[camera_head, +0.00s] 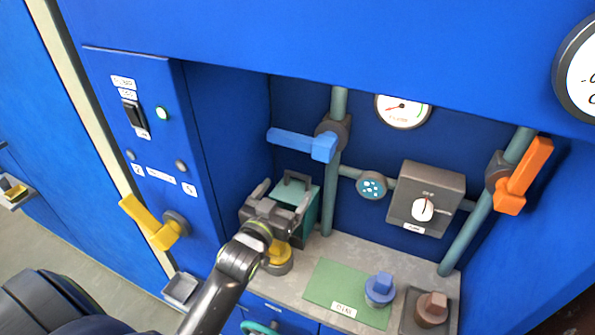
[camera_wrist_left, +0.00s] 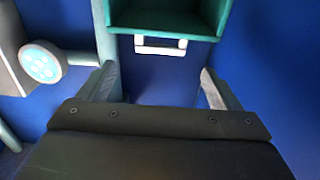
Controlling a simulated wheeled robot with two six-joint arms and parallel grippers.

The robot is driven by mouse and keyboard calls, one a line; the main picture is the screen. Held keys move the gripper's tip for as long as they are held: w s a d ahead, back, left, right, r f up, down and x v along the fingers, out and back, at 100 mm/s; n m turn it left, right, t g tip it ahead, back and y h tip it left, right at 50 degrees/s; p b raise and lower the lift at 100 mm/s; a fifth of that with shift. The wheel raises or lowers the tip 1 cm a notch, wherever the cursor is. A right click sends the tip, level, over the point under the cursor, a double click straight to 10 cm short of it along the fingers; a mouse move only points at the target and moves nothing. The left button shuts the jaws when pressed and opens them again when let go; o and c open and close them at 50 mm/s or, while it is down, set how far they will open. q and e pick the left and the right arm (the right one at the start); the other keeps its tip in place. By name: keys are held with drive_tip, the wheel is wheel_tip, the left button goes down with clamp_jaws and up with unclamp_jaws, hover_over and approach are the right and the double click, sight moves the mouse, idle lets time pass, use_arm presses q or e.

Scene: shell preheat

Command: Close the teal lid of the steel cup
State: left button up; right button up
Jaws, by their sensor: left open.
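A teal box-like part (camera_head: 312,206), which I take for the lid, stands in the left of the blue recess with a dark handle on top. In the left wrist view the teal part (camera_wrist_left: 168,16) shows a hollow inside at the top edge, with a pale handle (camera_wrist_left: 160,46) on its rim. My left gripper (camera_head: 283,199) is in front of the teal part, fingers apart, nothing between them. The left wrist view also shows both fingers (camera_wrist_left: 160,82) spread, with the handle just beyond. I cannot make out the steel cup; my gripper covers that area. My right gripper is not in view.
A blue valve handle (camera_head: 303,141) on a vertical pipe is above the gripper. A yellow knob (camera_head: 280,258) is beneath it, a yellow lever (camera_head: 152,224) to its left. Right are a grey dial box (camera_head: 427,187), an orange handle (camera_head: 522,177) and a green mat (camera_head: 326,284) with a blue knob (camera_head: 379,290).

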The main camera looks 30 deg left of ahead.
sight(297, 175)
use_arm(q)
drive_tip(key=w, duration=0.7)
drive_tip(key=shift+w+a, duration=0.25)
drive_tip(key=shift+w, duration=0.15)
drive_tip(key=c, duration=1.4)
